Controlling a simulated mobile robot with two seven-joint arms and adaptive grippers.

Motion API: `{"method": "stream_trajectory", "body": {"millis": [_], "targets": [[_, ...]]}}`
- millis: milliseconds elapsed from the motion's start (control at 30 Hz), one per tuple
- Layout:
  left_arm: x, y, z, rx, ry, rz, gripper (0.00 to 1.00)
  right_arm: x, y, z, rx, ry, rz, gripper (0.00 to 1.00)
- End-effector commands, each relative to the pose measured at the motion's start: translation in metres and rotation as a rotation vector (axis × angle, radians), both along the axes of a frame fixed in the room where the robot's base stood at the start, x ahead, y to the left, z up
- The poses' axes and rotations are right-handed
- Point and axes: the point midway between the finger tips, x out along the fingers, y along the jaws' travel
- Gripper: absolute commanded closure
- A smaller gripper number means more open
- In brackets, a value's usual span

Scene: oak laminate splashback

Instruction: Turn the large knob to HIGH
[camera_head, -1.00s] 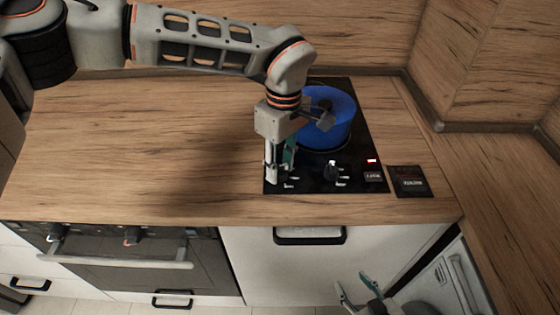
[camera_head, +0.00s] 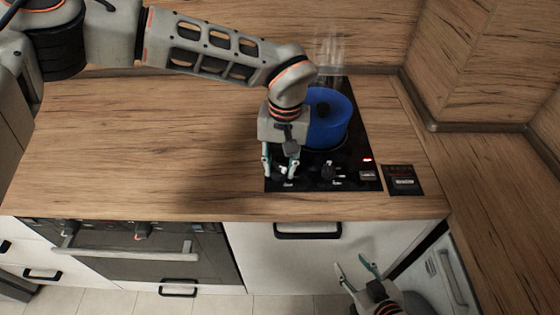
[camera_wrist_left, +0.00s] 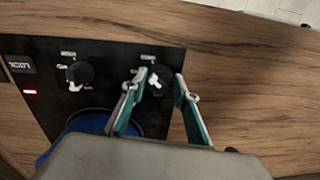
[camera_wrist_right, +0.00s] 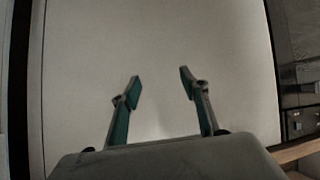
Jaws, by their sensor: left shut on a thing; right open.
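Two dark round knobs with white pointers sit on the black cooktop panel. My left gripper (camera_head: 281,165) points down over the left knob in the head view. In the left wrist view that knob (camera_wrist_left: 157,79) lies between the two fingers of my left gripper (camera_wrist_left: 158,86), which is shut on it; its pointer shows. The other knob (camera_head: 328,171) stands free to the right; the left wrist view shows it too (camera_wrist_left: 78,75). I cannot tell which knob is larger, and the setting labels are too small to read. My right gripper (camera_head: 356,268) is open and empty before the white cabinet front.
A blue lidded pot (camera_head: 328,122) stands on the cooktop behind the knobs, with steam above it. A red light (camera_head: 367,160) and a lock button (camera_head: 367,175) are at the right. A dark plate (camera_head: 403,180) lies beside the cooktop. The wooden counter (camera_head: 150,140) is clear on the left.

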Motion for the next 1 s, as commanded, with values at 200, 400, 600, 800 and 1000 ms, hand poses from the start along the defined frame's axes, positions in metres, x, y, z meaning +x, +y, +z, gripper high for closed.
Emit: {"method": "stream_trajectory", "body": {"millis": [200,400,600,800,1000], "targets": [[-0.002,0.000,0.000,0.001,0.004,-0.173,0.92,-0.001,-0.001,0.009,-0.002,0.002,-0.001,0.55],[-0.002,0.001,-0.001,0.002,0.004,-0.286,0.92,-0.003,-0.011,0.005,-0.016,0.017,-0.014,0.55],[-0.002,0.001,-0.001,0.002,0.004,-0.352,0.92,-0.004,-0.015,0.004,-0.021,0.024,-0.022,0.55],[-0.002,0.001,-0.002,0.002,0.003,-0.378,0.92,-0.006,-0.014,0.001,-0.020,0.032,-0.023,0.55],[-0.002,0.001,-0.002,0.002,0.003,-0.381,0.92,-0.008,-0.014,0.000,-0.020,0.036,-0.022,0.55]]}}
